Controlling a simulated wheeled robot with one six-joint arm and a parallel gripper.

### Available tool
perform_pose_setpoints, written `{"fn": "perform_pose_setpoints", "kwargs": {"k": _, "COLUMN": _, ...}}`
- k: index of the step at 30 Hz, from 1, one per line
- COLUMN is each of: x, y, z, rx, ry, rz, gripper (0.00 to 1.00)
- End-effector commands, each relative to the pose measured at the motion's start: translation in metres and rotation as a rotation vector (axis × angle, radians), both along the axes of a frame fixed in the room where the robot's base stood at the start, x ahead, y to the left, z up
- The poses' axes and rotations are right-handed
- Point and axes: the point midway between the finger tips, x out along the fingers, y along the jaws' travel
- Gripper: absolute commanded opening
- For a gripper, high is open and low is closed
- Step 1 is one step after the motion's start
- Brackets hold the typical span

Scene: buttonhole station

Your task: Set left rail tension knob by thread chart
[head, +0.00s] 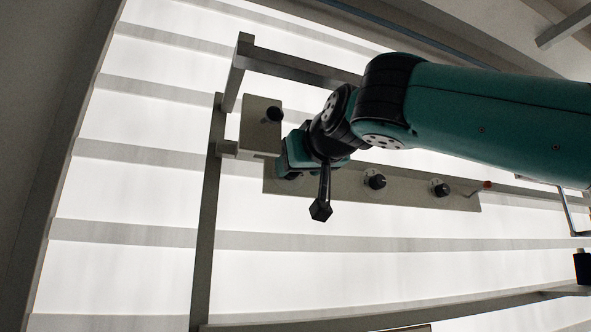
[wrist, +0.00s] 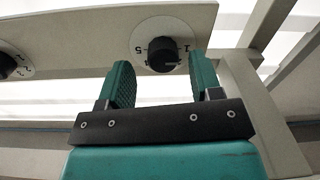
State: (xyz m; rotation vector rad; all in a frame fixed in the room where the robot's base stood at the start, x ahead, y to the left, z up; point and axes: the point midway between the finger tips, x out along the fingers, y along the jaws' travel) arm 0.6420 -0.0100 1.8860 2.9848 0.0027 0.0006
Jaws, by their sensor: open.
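In the wrist view, a black knob (wrist: 163,53) sits on a round white dial (wrist: 160,30) with printed numbers, of which a 1 and a 5 can be made out. A pale line on the knob points right. My gripper (wrist: 161,63) is open, with one green finger on each side of the knob. I cannot tell if either finger touches it. In the head view my gripper (head: 288,160) is at the left end of the beige panel (head: 335,184) and hides most of that end. Two other dark knobs (head: 375,181) (head: 440,189) sit farther right. No thread chart can be made out.
A beige box (head: 258,138) with a black round part stands just above left of my gripper, by an upright grey post (head: 207,215). A red-tipped lever (head: 487,185) is at the panel's right end. Another dial (wrist: 10,63) is at the wrist view's left edge.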

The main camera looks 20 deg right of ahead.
Motion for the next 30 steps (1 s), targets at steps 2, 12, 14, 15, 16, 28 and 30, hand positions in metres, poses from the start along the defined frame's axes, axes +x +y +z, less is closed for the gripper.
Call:
{"fn": "perform_pose_setpoints", "kwargs": {"k": 2, "x": 0.003, "y": 0.004, "z": 0.001, "rx": 0.0, "ry": 0.0, "rz": 0.006, "gripper": 0.59}}
{"fn": "perform_pose_setpoints", "kwargs": {"k": 12, "x": 0.005, "y": 0.013, "z": 0.0, "rx": 0.0, "ry": 0.001, "rz": 0.021, "gripper": 0.59}}
{"fn": "perform_pose_setpoints", "kwargs": {"k": 14, "x": 0.005, "y": 0.014, "z": -0.001, "rx": 0.0, "ry": 0.0, "rz": 0.022, "gripper": 0.54}}
{"fn": "perform_pose_setpoints", "kwargs": {"k": 15, "x": 0.005, "y": 0.014, "z": -0.001, "rx": 0.0, "ry": 0.0, "rz": 0.022, "gripper": 0.45}}
{"fn": "perform_pose_setpoints", "kwargs": {"k": 16, "x": 0.005, "y": 0.014, "z": -0.001, "rx": 0.0, "ry": 0.0, "rz": 0.022, "gripper": 0.38}}
{"fn": "perform_pose_setpoints", "kwargs": {"k": 28, "x": 0.005, "y": 0.012, "z": -0.001, "rx": 0.017, "ry": 0.001, "rz": 0.02, "gripper": 0.1}}
{"fn": "perform_pose_setpoints", "kwargs": {"k": 30, "x": 0.005, "y": 0.012, "z": -0.002, "rx": 0.035, "ry": 0.0, "rz": 0.019, "gripper": 0.1}}
